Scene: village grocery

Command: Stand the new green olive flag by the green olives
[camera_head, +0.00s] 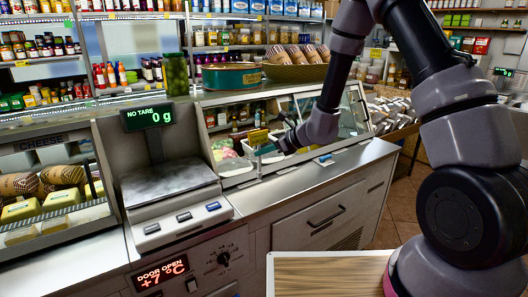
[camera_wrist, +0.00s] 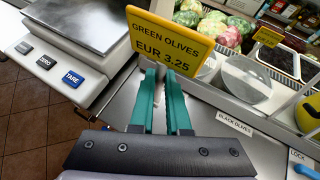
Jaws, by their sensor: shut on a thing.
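The yellow flag (camera_wrist: 172,42) reads "GREEN OLIVES EUR 3.25". My gripper (camera_wrist: 168,76) has its green fingers shut on the flag's lower end and holds it upright above the counter's front edge. In the head view the flag (camera_head: 257,138) shows small beside my gripper (camera_head: 268,151), at the open front of the glass display case (camera_head: 330,110). Another yellow flag (camera_wrist: 268,37) stands in the case by a tub of dark contents (camera_wrist: 277,61). A "BLACK OLIVES" label (camera_wrist: 234,122) is on the case's front ledge. I cannot make out the green olives.
The scale (camera_head: 170,190) stands left of the case, close to the gripper. Whitish tubs (camera_wrist: 244,78) and green and pink produce (camera_wrist: 215,28) lie inside the case.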

